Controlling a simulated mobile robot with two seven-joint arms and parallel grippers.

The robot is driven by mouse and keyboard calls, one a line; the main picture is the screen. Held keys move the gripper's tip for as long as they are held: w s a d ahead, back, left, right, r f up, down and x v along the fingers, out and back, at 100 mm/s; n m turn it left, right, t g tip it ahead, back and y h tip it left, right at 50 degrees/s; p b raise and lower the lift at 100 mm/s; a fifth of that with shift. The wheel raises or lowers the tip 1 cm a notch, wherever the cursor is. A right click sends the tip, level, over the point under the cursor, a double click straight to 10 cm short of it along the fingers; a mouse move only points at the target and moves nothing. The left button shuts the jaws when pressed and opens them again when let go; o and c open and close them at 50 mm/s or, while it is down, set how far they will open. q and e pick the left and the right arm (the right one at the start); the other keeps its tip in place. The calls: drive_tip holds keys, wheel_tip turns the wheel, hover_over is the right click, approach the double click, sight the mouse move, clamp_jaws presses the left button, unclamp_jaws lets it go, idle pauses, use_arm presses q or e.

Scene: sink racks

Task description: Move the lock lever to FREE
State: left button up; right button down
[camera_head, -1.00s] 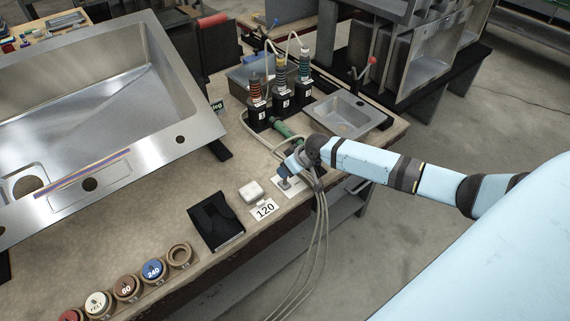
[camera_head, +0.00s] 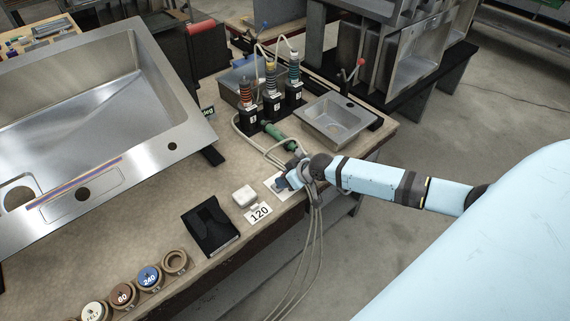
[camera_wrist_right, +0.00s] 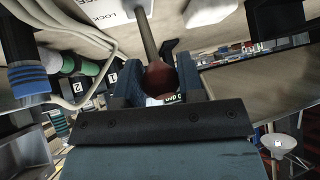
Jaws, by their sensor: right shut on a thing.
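The lock lever (camera_wrist_right: 146,32) shows in the right wrist view as a thin grey rod with a dark red ball knob (camera_wrist_right: 160,78). It rises from a white plate with the word LOCK (camera_wrist_right: 115,14). My right gripper (camera_wrist_right: 160,84) is shut on the knob, one blue-grey finger on each side. In the head view my right gripper (camera_head: 287,181) is low over the white plate (camera_head: 283,193) at the bench's front edge and hides most of the lever. My left gripper is out of view.
A white block (camera_head: 244,196), a 120 card (camera_head: 259,214) and a black holder (camera_head: 210,227) are left of the gripper. A green-handled tool (camera_head: 280,136) and hoses lie behind it. A large steel sink (camera_head: 150,130) fills the left; a small basin (camera_head: 338,122) stands behind right.

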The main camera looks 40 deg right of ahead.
drive_tip(key=shift+s+f, duration=0.15)
drive_tip(key=shift+f, duration=0.05)
drive_tip(key=c, duration=0.8)
unclamp_jaws()
drive_tip(key=shift+r, duration=0.1)
drive_tip(key=shift+o, duration=0.2)
drive_tip(key=v, duration=1.3)
drive_tip(key=shift+s+d+r, duration=0.15)
drive_tip(key=shift+s+r, duration=0.1)
drive_tip(key=shift+r, duration=0.05)
drive_tip(key=s+a+f+t+p, duration=0.1)
drive_tip(key=s+a+f, duration=0.2)
drive_tip(key=s+a, duration=0.5)
drive_tip(key=s+a+f+t+p, duration=0.1)
drive_tip(key=s+a+f, duration=0.3)
drive_tip(key=a, duration=1)
drive_tip(key=s+t, duration=0.1)
drive_tip(key=s, duration=0.2)
drive_tip(key=shift+s+f+h, duration=0.3)
drive_tip(key=shift+s, duration=0.05)
